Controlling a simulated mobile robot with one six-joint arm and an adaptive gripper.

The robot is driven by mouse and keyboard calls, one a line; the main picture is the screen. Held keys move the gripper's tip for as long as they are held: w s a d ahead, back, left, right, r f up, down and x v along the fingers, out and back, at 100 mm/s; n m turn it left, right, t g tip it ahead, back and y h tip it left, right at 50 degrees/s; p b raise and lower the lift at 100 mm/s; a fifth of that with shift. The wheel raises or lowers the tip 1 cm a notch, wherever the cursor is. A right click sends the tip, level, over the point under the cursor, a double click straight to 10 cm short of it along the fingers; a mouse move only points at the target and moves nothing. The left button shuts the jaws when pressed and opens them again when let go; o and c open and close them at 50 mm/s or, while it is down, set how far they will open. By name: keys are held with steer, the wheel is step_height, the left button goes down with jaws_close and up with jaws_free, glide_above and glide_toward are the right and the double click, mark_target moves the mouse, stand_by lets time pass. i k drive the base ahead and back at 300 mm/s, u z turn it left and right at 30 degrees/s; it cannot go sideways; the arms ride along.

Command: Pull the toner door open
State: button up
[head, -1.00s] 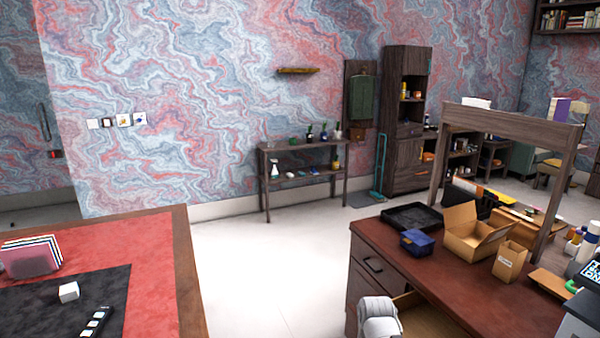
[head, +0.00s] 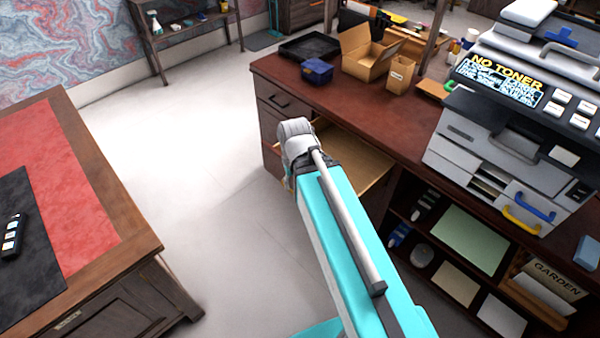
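A grey printer (head: 474,138) stands on the right end of the brown desk. Its screen (head: 498,80) reads "NO TONER". A grey front panel with a dark handle (head: 514,147) sits below the screen and looks shut. Lower on the front are a blue handle (head: 530,207) and a yellow handle (head: 521,221). No label marks which part is the toner door. My teal arm reaches up the middle of the view, left of the printer and well apart from it. My gripper is not visible beyond the white wrist joint.
The desk (head: 416,133) has an open drawer (head: 361,168) beside my arm's end. Another desk (head: 140,245) stands left. White floor (head: 190,165) between them is clear.

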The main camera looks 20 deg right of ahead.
mark_target(511, 151)
steer(key=z, duration=3.9)
steer(key=k, duration=0.1)
steer(key=u, duration=1.45)
